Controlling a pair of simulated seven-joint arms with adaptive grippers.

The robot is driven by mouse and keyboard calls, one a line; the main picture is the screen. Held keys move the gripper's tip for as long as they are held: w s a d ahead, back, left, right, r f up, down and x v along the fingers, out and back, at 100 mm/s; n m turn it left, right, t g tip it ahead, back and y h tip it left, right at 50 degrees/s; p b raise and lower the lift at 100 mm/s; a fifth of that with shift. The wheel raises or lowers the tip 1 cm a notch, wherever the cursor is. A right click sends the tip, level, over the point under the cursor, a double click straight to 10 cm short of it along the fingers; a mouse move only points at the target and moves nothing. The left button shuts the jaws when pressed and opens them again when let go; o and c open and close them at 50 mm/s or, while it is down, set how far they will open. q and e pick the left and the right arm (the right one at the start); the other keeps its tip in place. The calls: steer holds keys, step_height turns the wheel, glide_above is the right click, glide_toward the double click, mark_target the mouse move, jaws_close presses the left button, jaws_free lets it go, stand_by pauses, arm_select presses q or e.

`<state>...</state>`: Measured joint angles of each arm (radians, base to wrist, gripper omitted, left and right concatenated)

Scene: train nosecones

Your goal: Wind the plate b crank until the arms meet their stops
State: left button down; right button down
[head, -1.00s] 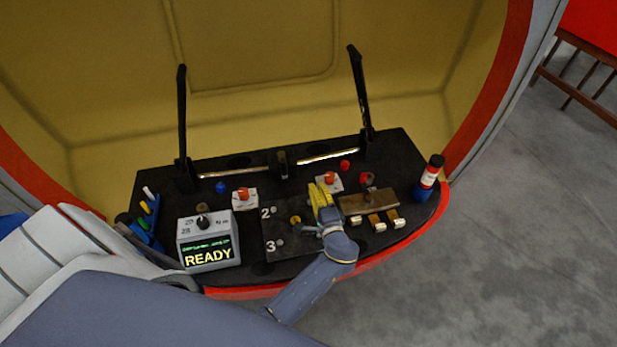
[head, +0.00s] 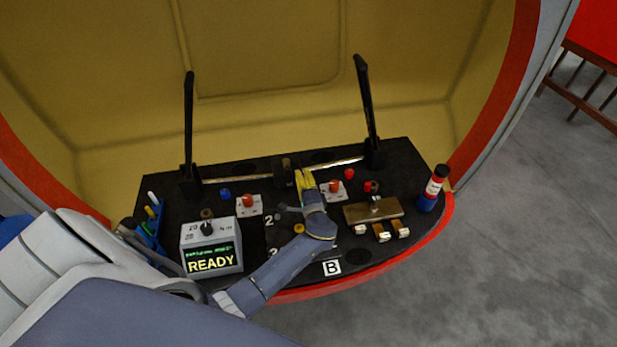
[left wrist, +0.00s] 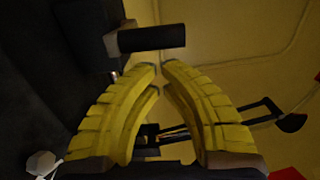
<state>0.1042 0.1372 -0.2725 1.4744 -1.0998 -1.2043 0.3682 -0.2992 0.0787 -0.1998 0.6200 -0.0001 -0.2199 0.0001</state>
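Two black upright arms, the left one (head: 188,130) and the right one (head: 366,100), stand at the back of the black console. A rod assembly with a dark central block (head: 284,168) lies between their bases. A black cylindrical handle (left wrist: 150,38) shows in the left wrist view, beyond the fingertips; I cannot tell for certain that it is the crank. My left gripper (head: 304,178) is at the console's back middle, beside the central block. Its yellow fingertips (left wrist: 159,67) nearly meet with nothing between them. A "B" label (head: 332,268) is at the front. My right gripper is out of view.
A grey box reading READY (head: 211,262) stands at left, near coloured pens (head: 153,212). Two red buttons on white plates, left (head: 248,203) and right (head: 334,188), flank the gripper. A brass block (head: 373,211) and red-blue bottle (head: 433,188) are at right.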

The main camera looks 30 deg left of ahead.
mark_target(291, 175)
arm_select(q)
steer(key=shift+a, duration=0.15)
steer(key=shift+s+a+m+t+h, duration=0.7)
steer(key=shift+s+a+m+h, duration=0.15)
steer(key=shift+s+a, duration=0.5)
steer(key=shift+w, duration=0.1)
steer(key=shift+w+r, duration=0.1)
steer(key=shift+r, duration=0.05)
stand_by(0.3)
